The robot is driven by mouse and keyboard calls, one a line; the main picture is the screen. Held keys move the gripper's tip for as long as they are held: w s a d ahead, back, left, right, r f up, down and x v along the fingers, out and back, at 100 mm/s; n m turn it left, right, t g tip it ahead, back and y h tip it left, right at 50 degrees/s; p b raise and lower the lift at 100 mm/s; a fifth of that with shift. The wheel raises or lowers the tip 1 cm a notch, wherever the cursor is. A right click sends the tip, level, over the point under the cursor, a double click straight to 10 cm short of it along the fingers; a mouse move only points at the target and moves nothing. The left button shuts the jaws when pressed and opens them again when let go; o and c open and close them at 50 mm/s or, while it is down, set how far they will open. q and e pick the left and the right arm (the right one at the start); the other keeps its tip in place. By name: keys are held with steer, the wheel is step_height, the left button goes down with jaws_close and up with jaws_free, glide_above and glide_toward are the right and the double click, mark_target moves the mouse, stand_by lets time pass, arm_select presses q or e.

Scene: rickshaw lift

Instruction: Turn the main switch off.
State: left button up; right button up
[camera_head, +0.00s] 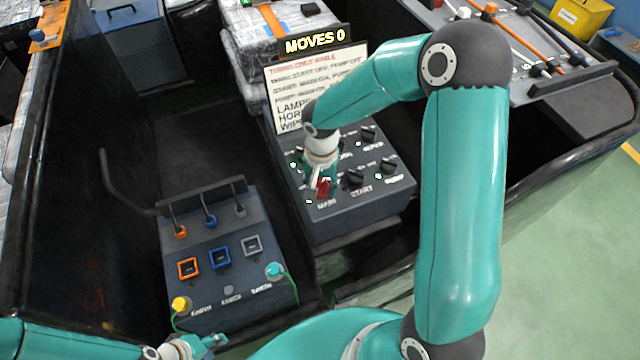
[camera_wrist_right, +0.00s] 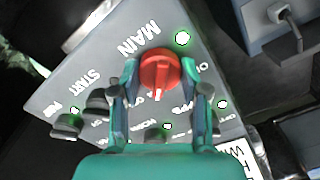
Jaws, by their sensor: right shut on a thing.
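The main switch is a red rotary knob (camera_wrist_right: 160,72) beside the label MAIN on a grey switch panel (camera_wrist_right: 85,65). A white mark shows on the knob's edge facing my palm in the wrist view. A green lamp (camera_wrist_right: 183,38) is lit close to the knob. My right gripper (camera_wrist_right: 160,66) is shut on the red knob, one finger on each side. In the head view the knob (camera_head: 323,188) sits at the panel's near left, under my right gripper (camera_head: 319,177). My left gripper (camera_head: 203,345) is at the bottom left, and its jaw opening is unclear.
Several black knobs, including the START knob (camera_head: 355,178), stand on the panel close to my right gripper. A sign (camera_head: 313,88) stands behind it, topped by a "MOVES 0" display (camera_head: 315,46). A socket box (camera_head: 222,255) with plugs and levers is at the left.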

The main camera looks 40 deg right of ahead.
steer(key=n+b, duration=0.1)
steer(key=n, duration=0.2)
steer(key=shift+w+n+b, duration=0.1)
steer(key=shift+n+b, duration=0.2)
steer(key=shift+n, duration=0.1)
steer(key=n, duration=0.4)
steer(key=shift+n+b, duration=0.3)
steer(key=shift+b, duration=0.05)
steer(key=n, duration=0.4)
steer(key=shift+n+p, duration=0.35)
steer(key=shift+n, duration=2.45)
steer(key=o, duration=1.1)
steer(key=shift+o, duration=0.2)
steer(key=shift+r, duration=0.15)
